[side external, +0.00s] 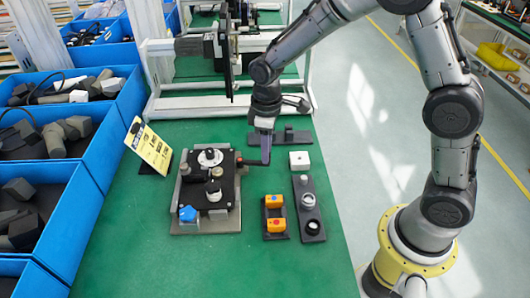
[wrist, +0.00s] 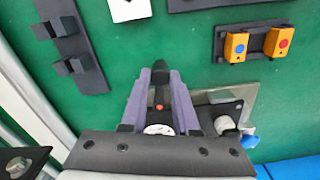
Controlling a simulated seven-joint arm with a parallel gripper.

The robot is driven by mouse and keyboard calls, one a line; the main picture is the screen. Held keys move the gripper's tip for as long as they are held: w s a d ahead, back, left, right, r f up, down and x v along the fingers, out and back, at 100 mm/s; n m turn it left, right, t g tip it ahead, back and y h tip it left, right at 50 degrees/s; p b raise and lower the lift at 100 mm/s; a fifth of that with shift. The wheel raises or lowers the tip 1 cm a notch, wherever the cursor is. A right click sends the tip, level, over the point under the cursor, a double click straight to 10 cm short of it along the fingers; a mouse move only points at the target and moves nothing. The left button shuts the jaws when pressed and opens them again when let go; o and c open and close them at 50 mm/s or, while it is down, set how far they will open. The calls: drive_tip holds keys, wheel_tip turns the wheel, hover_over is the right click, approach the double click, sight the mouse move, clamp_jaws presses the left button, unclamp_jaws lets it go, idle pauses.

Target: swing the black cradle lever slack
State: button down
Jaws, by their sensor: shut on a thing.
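The fixture (side external: 209,190) is a black block on a grey metal plate, with white round parts on top and a blue knob at its front left. The black cradle lever (side external: 250,162) sticks out from the fixture's right side, with a red part near its root. My gripper (side external: 266,150) points down at the lever's outer end and is shut on it. In the wrist view, the purple fingers of my gripper (wrist: 161,88) stand either side of the dark lever, and a small orange-red spot shows between them. The fingers hide much of the lever's end.
A holder with two orange blocks (side external: 275,216) and a dark strip with round parts (side external: 308,207) stand right of the fixture. A white box (side external: 299,160) and a black bracket (side external: 291,137) lie behind. A yellow sign (side external: 149,147) and blue bins (side external: 84,205) stand left. The front mat (side external: 270,270) is clear.

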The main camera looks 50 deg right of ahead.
drive_tip(key=w+d+n, duration=0.1)
drive_tip(key=n, duration=0.2)
drive_tip(key=shift+w+d+r, duration=0.1)
drive_tip(key=shift+w+d, duration=0.1)
drive_tip(key=n, duration=0.1)
drive_tip(key=w+d+n, duration=0.1)
drive_tip(key=shift+w+n, duration=0.2)
drive_tip(key=shift+n, duration=0.1)
drive_tip(key=w+n, duration=0.2)
drive_tip(key=n, duration=0.1)
drive_tip(key=shift+d, duration=0.25)
drive_tip(key=shift+w+n, duration=0.45)
drive_tip(key=shift+n, duration=0.35)
drive_tip(key=shift+w+n, duration=0.4)
drive_tip(key=shift+n, duration=0.4)
drive_tip(key=c, duration=0.7)
unclamp_jaws()
drive_tip(key=shift+o, duration=0.2)
wheel_tip(320, 180, up, 14)
